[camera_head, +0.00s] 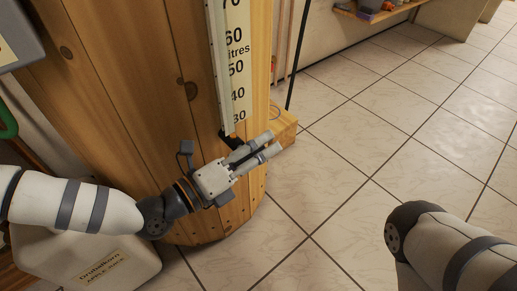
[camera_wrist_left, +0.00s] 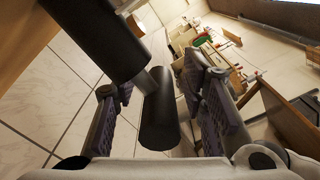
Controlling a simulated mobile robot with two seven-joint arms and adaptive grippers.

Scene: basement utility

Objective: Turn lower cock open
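A wooden vat (camera_head: 140,80) carries an upright gauge board with numbers (camera_head: 236,70). At the board's lower end is the black lower cock (camera_head: 232,141), partly hidden by my left gripper (camera_head: 268,144). In the left wrist view a black cylindrical handle (camera_wrist_left: 160,112) on a short grey stem stands between the two fingers of my left gripper (camera_wrist_left: 168,112). The fingers are apart, with gaps visible beside the handle. A thicker black cylinder (camera_wrist_left: 95,35) comes in above it. My right arm shows at the lower right of the head view; its gripper is out of view.
A white container (camera_head: 85,250) with a label stands below my left arm. A wooden block (camera_head: 284,127) stands beside the vat. A shelf (camera_head: 375,10) is at the back. The tiled floor on the right is clear.

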